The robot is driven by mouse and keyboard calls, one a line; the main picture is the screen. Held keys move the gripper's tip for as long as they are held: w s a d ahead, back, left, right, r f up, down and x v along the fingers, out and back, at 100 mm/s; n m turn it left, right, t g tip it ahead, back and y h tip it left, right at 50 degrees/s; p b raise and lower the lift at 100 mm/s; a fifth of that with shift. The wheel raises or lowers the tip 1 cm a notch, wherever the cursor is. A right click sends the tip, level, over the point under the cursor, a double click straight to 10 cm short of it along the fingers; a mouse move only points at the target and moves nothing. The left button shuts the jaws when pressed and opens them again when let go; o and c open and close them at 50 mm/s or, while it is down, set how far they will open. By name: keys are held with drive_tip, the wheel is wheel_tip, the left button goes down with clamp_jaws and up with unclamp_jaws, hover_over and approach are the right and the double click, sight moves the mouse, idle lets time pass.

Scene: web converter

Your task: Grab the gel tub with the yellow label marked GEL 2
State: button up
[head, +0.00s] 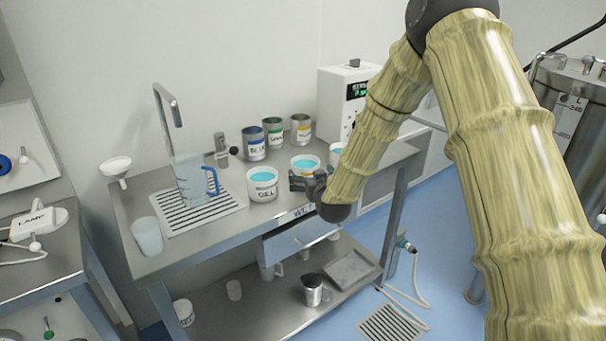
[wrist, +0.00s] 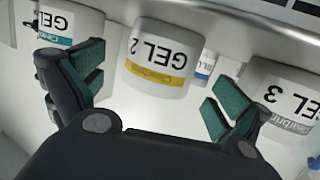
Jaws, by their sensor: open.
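The GEL 2 tub (wrist: 158,62) is a white tub with a yellow band, seen upside down in the wrist view. In the head view a tub with a yellow-marked label and blue gel (head: 305,162) stands on the steel bench, partly behind my gripper (head: 303,185). My gripper (wrist: 155,85) is open and empty, its two teal-padded fingers on either side of the GEL 2 tub in the wrist view. I cannot tell how deep the tub sits between them. No finger visibly touches it.
The GEL 3 tub (wrist: 285,95) is close by my right finger in the wrist view, and another gel tub (wrist: 72,25) is near the left one. Several cans (head: 273,132) stand behind. A blue-handled jug (head: 188,178) stands left on the bench (head: 240,228).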

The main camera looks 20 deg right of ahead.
drive_tip(key=shift+w+d+f, duration=0.2)
drive_tip(key=shift+w+f, duration=0.05)
drive_tip(key=shift+w, duration=0.1)
drive_tip(key=shift+w+a+f, duration=0.2)
drive_tip(key=shift+w, duration=0.35)
drive_tip(key=w, duration=0.1)
drive_tip(key=w+f+p, duration=0.1)
drive_tip(key=shift+w+d+f, duration=0.1)
drive_tip(key=shift+w+f, duration=0.15)
drive_tip(key=shift+w, duration=0.1)
drive_tip(key=shift+w+f+p, duration=0.15)
drive_tip(key=shift+w+p, duration=0.15)
drive_tip(key=shift+w, duration=0.35)
drive_tip(key=c, duration=1.2)
drive_tip(key=shift+r, duration=0.2)
